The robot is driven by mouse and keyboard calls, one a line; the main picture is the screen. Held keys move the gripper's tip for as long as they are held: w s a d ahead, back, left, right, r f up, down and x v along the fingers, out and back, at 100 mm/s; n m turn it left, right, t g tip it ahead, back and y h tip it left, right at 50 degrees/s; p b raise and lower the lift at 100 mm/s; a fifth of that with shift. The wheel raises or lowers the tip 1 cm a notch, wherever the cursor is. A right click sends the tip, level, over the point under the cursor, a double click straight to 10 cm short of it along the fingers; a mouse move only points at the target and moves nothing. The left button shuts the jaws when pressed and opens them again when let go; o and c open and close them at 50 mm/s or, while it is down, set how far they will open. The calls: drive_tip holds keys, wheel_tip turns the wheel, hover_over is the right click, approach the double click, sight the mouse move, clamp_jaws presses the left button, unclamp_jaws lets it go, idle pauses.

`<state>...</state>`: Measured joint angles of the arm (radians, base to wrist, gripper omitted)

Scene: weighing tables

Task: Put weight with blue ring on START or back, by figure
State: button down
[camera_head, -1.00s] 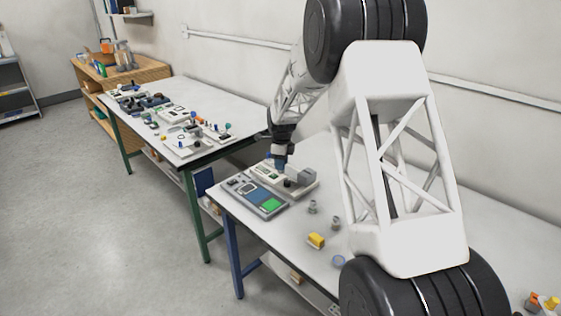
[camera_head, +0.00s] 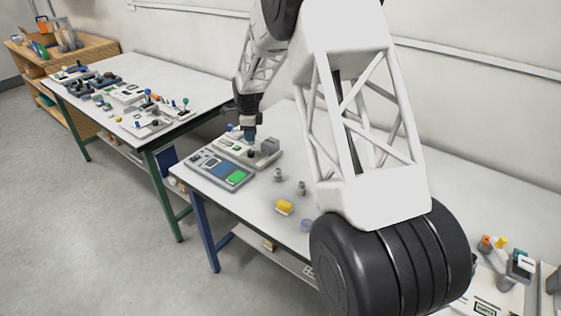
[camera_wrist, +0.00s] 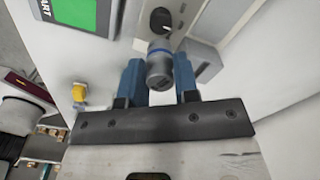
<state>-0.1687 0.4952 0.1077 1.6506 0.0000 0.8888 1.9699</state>
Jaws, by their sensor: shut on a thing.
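My gripper (camera_wrist: 158,82) has blue fingers and is shut on the grey weight with a blue ring (camera_wrist: 158,68). In the head view my gripper (camera_head: 250,137) is above the grey-white device (camera_head: 228,143) at the back of the near table; the weight is too small to make out there. In the wrist view a black knob (camera_wrist: 160,20) shows just beyond the weight. The green START field (camera_head: 236,177) is on the flat panel (camera_head: 210,168) in front of the device. Part of this green field (camera_wrist: 75,12) shows at the wrist view's upper left. No figure is readable.
Two small grey weights (camera_head: 278,175) (camera_head: 301,188) stand right of the panel. A yellow block (camera_head: 284,207) and a pale blue ring-like thing (camera_head: 306,225) lie nearer. A grey block (camera_head: 270,146) is on the device's right end. A second table (camera_head: 190,85) with several items stands left.

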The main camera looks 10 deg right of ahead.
drive_tip(key=s+d+r+n, duration=0.1)
drive_tip(key=s+d+n, duration=0.3)
drive_tip(key=d, duration=1)
drive_tip(key=shift+s+r, duration=0.15)
drive_tip(key=shift+s, duration=1)
drive_tip(key=shift+f, duration=3.15)
drive_tip(key=shift+f, duration=1.85)
drive_tip(key=shift+f, duration=0.1)
drive_tip(key=c, duration=0.9)
unclamp_jaws()
drive_tip(key=shift+o, duration=0.2)
